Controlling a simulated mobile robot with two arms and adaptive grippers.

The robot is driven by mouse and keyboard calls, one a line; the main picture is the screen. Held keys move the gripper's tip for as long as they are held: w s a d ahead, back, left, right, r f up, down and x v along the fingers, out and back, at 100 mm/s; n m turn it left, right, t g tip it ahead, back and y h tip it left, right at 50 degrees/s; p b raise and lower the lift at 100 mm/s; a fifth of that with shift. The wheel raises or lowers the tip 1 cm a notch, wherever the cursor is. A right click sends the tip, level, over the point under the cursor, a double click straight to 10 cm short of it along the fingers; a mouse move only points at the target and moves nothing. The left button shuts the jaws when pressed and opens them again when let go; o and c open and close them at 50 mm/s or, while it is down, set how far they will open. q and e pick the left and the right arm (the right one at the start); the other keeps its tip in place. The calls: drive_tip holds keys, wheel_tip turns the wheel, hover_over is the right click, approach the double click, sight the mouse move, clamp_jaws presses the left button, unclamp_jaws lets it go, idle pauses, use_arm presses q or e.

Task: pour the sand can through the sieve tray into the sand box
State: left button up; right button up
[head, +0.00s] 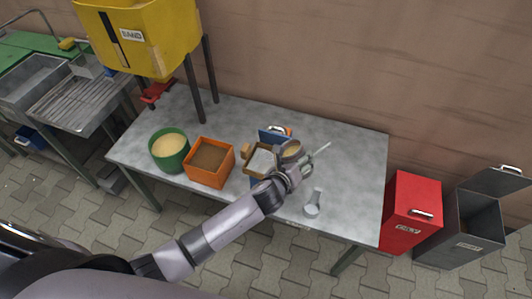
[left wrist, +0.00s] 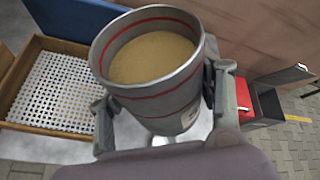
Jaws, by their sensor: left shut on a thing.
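My left gripper (head: 294,163) is shut on a grey metal can with red bands, the sand can (head: 290,148). In the left wrist view the can (left wrist: 172,100) stands nearly upright between the fingers, and tan sand (left wrist: 152,57) fills much of it. The sieve tray (head: 258,160), a wooden frame around a perforated metal sheet, lies just left of the can. It also shows in the left wrist view (left wrist: 57,88), with no sand clearly visible on it. A blue box (head: 270,137) shows behind and partly under the tray; its inside is hidden. My right gripper is out of view.
On the table (head: 355,160) are a green tub of sand (head: 168,165), an orange box (head: 209,181) with brown contents and a pale flask-like thing (head: 312,208). A yellow hopper (head: 165,35) stands behind. Red (head: 411,190) and dark (head: 470,235) bins stand right of the table.

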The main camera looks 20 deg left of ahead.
use_arm(q)
drive_tip(key=shift+a+r+n+h, duration=0.3)
drive_tip(key=shift+a, duration=0.05)
idle(1.2)
drive_tip(key=shift+w+a+f+n+h+b, duration=0.15)
drive_tip(key=shift+f+n+h+b, duration=0.15)
drive_tip(key=shift+n+h+b, duration=0.35)
idle(1.9)
drive_tip(key=shift+r+n+h+b, duration=0.55)
drive_tip(key=shift+r+n+b, duration=0.2)
drive_tip(key=shift+b, duration=0.05)
idle(3.1)
